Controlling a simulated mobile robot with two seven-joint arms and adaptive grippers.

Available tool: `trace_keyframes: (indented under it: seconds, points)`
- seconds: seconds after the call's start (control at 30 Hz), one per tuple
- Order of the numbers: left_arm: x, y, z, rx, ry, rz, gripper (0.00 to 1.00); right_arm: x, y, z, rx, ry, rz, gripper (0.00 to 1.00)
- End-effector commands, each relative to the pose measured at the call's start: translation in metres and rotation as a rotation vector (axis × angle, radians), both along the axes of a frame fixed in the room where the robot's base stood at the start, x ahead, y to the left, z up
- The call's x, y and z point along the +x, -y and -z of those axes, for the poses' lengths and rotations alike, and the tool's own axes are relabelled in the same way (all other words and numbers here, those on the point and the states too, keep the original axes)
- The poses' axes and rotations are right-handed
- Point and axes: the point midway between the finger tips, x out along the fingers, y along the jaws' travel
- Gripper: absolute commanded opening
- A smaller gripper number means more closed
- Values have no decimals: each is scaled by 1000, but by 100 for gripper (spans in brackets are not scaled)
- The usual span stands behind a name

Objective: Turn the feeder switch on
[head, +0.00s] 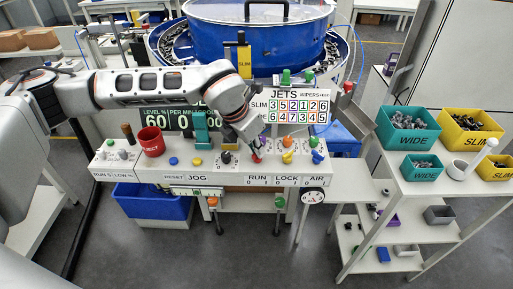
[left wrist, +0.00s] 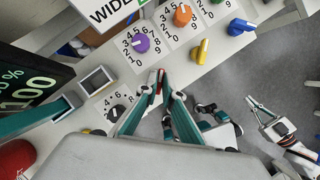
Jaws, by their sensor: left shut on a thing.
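A small red switch handle (head: 256,158) stands on the white control panel, above the RUN label with its 0 and 1 marks. No label reading "feeder" is legible. My left gripper (head: 251,148) reaches down over the panel and is shut on the red handle. In the left wrist view, a sliver of the red handle (left wrist: 159,86) shows between the closed fingertips (left wrist: 165,84). The fingers hide most of it, so I cannot tell which mark it points to. What looks like my right gripper (left wrist: 268,118) is at the right of the left wrist view, away from the panel.
Beside the red handle are a yellow switch (head: 287,158) over LOCK and a blue switch (head: 317,158) over AIR. Several dials stand behind them. The blue bowl feeder (head: 255,45) rises behind. Bins stand on the right shelf.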

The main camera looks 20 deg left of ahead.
Motion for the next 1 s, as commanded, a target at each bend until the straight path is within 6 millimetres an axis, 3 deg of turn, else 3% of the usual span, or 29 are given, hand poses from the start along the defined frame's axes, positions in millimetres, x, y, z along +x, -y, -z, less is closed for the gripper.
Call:
trace_keyframes:
  seconds: [0.37,1.0]
  points:
    - [1,-2,0,0,0,115,0,0,0,0,0,0,0,0]
    - [4,-3,-2,-2,1,691,0,2,0,-11,0,6,0,0]
